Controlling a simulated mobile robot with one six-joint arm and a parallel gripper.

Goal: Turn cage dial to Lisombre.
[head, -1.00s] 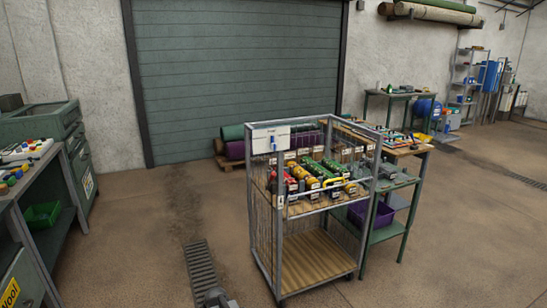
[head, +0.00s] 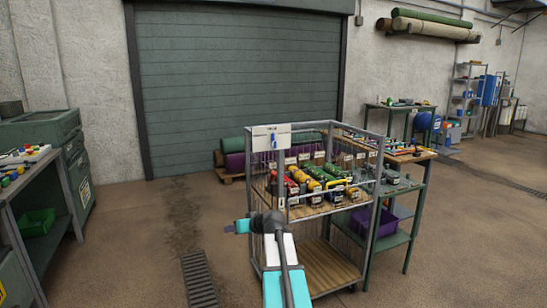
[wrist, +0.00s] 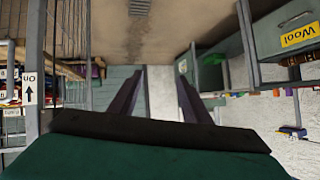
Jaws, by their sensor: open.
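The cage dial shows in the head view as a white panel (head: 271,138) with a small blue pointer (head: 273,141), at the top left of the wire cage (head: 254,190). The pointer looks roughly upright. Lettering on the panel is too small to read. My gripper (head: 237,227) is at the cage's left front side, well below the dial and apart from it, pointing left. In the wrist view, which looks upside down, my gripper (wrist: 160,95) has its two dark fingers spread with nothing between them. The dial is not in the wrist view.
The cage's upper shelf holds several coloured rolls (head: 314,178). A green table (head: 392,238) stands against its right side. A workbench (head: 30,180) is at the far left. The floor between bench and cage is clear, with a drain grate (head: 199,280).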

